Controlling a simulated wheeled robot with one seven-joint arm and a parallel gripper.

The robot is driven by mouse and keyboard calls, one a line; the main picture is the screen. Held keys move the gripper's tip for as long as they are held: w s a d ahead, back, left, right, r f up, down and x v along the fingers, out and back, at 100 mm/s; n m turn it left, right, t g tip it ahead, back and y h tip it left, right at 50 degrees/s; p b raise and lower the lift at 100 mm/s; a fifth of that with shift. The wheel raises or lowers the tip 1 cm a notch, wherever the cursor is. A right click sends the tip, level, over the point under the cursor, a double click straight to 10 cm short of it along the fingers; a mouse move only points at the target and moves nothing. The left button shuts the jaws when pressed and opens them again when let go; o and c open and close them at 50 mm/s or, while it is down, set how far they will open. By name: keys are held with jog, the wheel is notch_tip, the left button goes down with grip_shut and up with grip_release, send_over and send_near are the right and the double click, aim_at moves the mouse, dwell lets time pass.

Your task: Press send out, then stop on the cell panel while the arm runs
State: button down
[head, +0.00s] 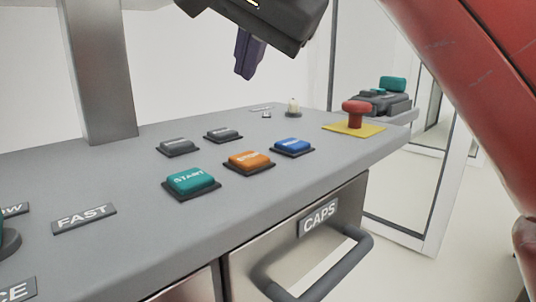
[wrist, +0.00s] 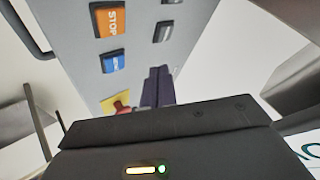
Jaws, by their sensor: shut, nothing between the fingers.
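The cell panel (head: 120,215) is a grey slanted top with several square buttons. The orange STOP button (head: 249,160) sits in the front row between the teal START button (head: 191,180) and a blue button (head: 293,146) with small lettering. Two grey buttons, a nearer one (head: 178,147) and a farther one (head: 223,134), lie behind; I cannot read their lettering. In the wrist view the orange STOP button (wrist: 109,23) and blue button (wrist: 113,63) are left of my fingers. My gripper (head: 244,75) is shut and empty, with dark purple fingers above the panel's back part, apart from every button.
A red mushroom button (head: 356,112) on a yellow plate stands at the panel's right end. A small pale knob (head: 293,107) is near the back edge. A metal post (head: 98,75) rises at the left. A CAPS drawer (head: 305,250) with a handle is below.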

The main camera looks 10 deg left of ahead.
aim_at(250, 159)
jog(key=shift+f+b, duration=2.55)
jog(key=shift+f, duration=2.25)
jog(key=shift+f+b, duration=0.55)
jog(key=shift+b, duration=0.1)
jog(key=shift+r, duration=0.15)
jog(key=shift+r+p, duration=0.85)
jog(key=shift+p, duration=0.15)
notch_tip(250, 159, up, 5)
jog(key=p, duration=0.4)
jog(key=shift+p, duration=0.3)
